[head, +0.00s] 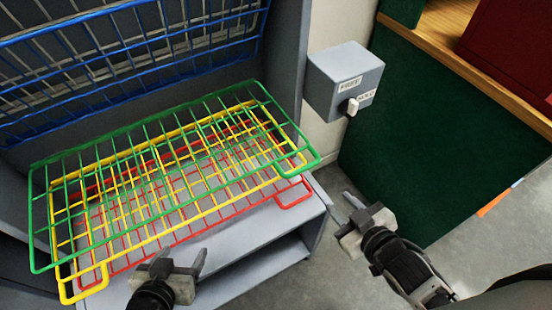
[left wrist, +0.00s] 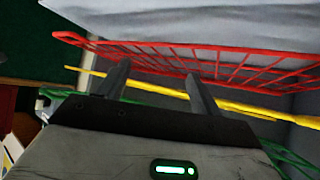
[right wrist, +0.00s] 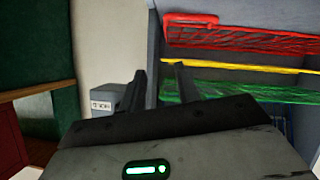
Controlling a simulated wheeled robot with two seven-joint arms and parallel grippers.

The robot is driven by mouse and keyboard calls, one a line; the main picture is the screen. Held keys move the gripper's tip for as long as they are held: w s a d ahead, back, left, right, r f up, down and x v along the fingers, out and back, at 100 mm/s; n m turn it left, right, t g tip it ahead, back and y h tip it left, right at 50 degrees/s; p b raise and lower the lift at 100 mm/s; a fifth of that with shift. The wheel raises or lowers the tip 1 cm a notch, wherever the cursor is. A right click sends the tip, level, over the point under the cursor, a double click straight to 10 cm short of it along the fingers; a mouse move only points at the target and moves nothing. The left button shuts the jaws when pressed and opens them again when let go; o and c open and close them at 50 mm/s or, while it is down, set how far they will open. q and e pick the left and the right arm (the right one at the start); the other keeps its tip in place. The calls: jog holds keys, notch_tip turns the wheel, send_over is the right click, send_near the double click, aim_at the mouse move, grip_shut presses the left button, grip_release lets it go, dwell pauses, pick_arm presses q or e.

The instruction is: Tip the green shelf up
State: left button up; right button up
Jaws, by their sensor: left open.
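The green shelf (head: 32,225) is a wire rack lying roughly level, top of a stack of three racks in the head view. It also shows low in the right wrist view (right wrist: 225,90). The yellow shelf (head: 103,285) and red shelf (head: 290,202) lie below it. My left gripper (head: 181,258) is open and empty, at the front of the racks near their left half. In the left wrist view, its fingers (left wrist: 157,75) point toward the red and yellow wires. My right gripper (head: 350,215) is open and empty, to the right of the racks and apart from them.
Blue wire racks (head: 130,75) stand upright behind, against the grey unit. A grey box with a switch (head: 345,78) is on the wall at right. A dark green panel (head: 440,140) stands farther right. Floor (head: 300,285) is clear between my grippers.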

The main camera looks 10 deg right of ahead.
aim_at(307, 169)
jog(key=w+d+r+n+g+y+b, duration=0.15)
jog(key=r+n+g+y+b, duration=0.35)
jog(key=n, duration=0.7)
jog(key=w+d+r+n+g+y+b, duration=0.1)
jog(key=d+r+n+y+b, duration=0.2)
jog(key=n+y, duration=0.65)
jog(key=w+a+f+h, duration=0.1)
jog(key=w+a, duration=0.1)
jog(key=a, duration=0.2)
jog(key=w+a+f+n+h, duration=0.1)
jog(key=w+a, duration=0.1)
jog(key=a, duration=0.2)
jog(key=w+a+f+n+h, duration=0.1)
jog(key=w+a, duration=0.1)
jog(key=a, duration=0.2)
jog(key=shift+a+p, duration=0.15)
jog(key=shift+p, duration=0.15)
jog(key=shift+w+a+f, duration=0.2)
jog(key=shift+w+a, duration=0.05)
jog(key=shift+a, duration=0.25)
pick_arm(q)
jog(key=d+f, duration=0.1)
jog(key=f+h, duration=0.1)
jog(key=f, duration=0.1)
jog(key=shift+w+d+n+t, duration=0.2)
jog(key=shift+d+n+t, duration=0.1)
jog(key=shift+d+t, duration=0.1)
jog(key=shift+r, duration=0.1)
